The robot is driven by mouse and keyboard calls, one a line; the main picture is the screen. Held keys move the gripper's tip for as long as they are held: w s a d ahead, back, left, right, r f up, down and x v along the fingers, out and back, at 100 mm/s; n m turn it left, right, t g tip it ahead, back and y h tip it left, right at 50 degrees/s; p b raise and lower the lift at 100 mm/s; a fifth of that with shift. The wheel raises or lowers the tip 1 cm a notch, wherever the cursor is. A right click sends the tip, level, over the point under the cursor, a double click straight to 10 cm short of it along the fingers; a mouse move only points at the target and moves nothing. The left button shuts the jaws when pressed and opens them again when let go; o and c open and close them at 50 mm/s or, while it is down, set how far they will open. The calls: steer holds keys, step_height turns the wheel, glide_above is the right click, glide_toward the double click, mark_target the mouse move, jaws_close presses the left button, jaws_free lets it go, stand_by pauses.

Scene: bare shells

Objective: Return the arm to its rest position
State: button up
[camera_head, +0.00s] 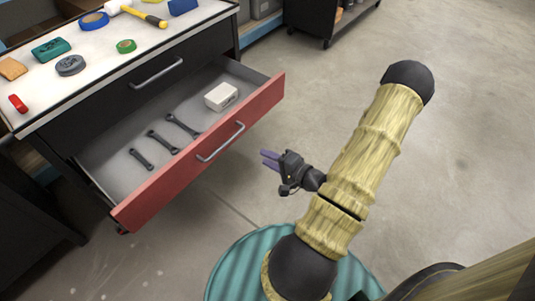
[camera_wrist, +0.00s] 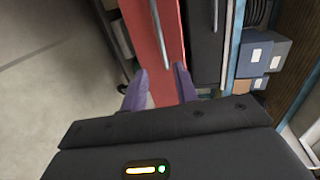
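My gripper (camera_head: 265,159) hangs over the bare floor just right of the open red-fronted drawer (camera_head: 262,108), apart from its front. Its two purple fingers stand apart with nothing between them, as the wrist view (camera_wrist: 161,75) also shows. My arm, with straw-coloured sleeves, runs from the gripper up to a dark elbow at the upper right and back down to my turquoise base. In the wrist view, the red drawer front (camera_wrist: 150,30) with its handle lies beyond the fingers.
The open drawer holds several wrenches (camera_head: 162,142) and a white box (camera_head: 221,96). The workbench top (camera_head: 100,72) carries tape rolls, a yellow-handled hammer (camera_head: 146,17) and other small items. A dark cart (camera_head: 318,18) stands at the top. Floor (camera_head: 470,120) on the right is clear.

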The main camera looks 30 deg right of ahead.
steer(key=w+a+r+n+g+h+p, duration=0.25)
steer(key=a+r+n+g+h, duration=0.3)
steer(key=n+g, duration=0.5)
steer(key=s+a+r+n+g, duration=0.2)
steer(key=s+a+r+n, duration=0.3)
steer(key=a+r, duration=0.55)
step_height(320, 180, up, 37)
steer(key=m+p, duration=0.1)
steer(key=p, duration=3.6)
steer(key=shift+s+d+y+p, duration=0.25)
steer(key=shift+s+y+p, duration=0.1)
steer(key=shift+s, duration=0.1)
steer(key=shift+r, duration=0.1)
